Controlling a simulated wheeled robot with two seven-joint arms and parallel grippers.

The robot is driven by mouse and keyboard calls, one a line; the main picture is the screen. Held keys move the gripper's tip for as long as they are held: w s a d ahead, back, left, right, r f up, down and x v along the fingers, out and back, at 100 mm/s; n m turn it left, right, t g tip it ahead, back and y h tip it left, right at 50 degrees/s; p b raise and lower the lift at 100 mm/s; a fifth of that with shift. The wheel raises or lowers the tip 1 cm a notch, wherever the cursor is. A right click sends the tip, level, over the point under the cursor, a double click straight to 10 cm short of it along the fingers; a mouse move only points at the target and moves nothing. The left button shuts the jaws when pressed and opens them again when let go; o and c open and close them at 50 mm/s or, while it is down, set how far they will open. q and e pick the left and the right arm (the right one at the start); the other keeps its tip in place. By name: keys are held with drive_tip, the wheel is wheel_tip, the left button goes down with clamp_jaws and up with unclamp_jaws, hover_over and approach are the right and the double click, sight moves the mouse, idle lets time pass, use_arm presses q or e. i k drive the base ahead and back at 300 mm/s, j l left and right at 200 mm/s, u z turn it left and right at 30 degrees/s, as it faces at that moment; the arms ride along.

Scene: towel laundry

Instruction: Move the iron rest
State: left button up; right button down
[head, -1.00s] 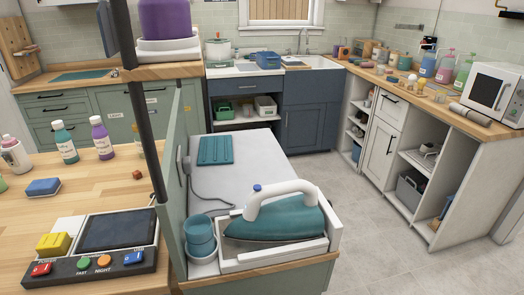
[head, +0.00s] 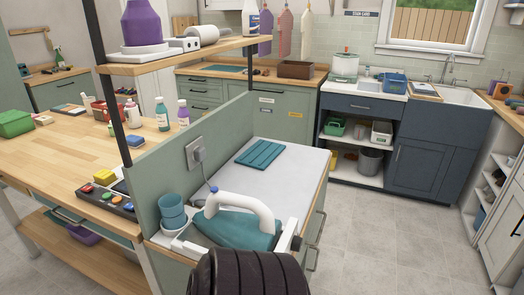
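A flat teal ribbed pad (head: 260,153), which looks like the iron rest, lies on the white worktop (head: 285,185) towards its back left. A teal iron (head: 235,229) with a white handle sits in a white holder (head: 288,236) at the worktop's near end. I cannot tell from the picture alone whether the pad or the holder bears the name iron rest. A dark ribbed part that seems to be mine covers the bottom middle and hides part of the holder's front. Neither gripper shows in the head view.
Teal cups (head: 172,212) stand left of the iron. A green panel (head: 200,140) with a socket and cord borders the worktop's left. A wooden shelf (head: 185,55) overhangs at the back left. Floor (head: 375,230) to the right is clear.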

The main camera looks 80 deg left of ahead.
sight(259, 156)
drive_tip(key=i+u, duration=0.45)
drive_tip(key=i+l+u, duration=0.2)
drive_tip(key=i+u, duration=0.4)
drive_tip(key=u, duration=0.3)
drive_tip(key=i+u, duration=0.2)
drive_tip(key=u, duration=0.25)
drive_tip(key=i+l+u, duration=0.2)
drive_tip(key=u, duration=0.3)
drive_tip(key=i+l+u, duration=0.15)
drive_tip(key=u, duration=0.35)
drive_tip(key=i+l+u, duration=0.1)
drive_tip(key=l+u, duration=0.2)
drive_tip(key=u, duration=0.15)
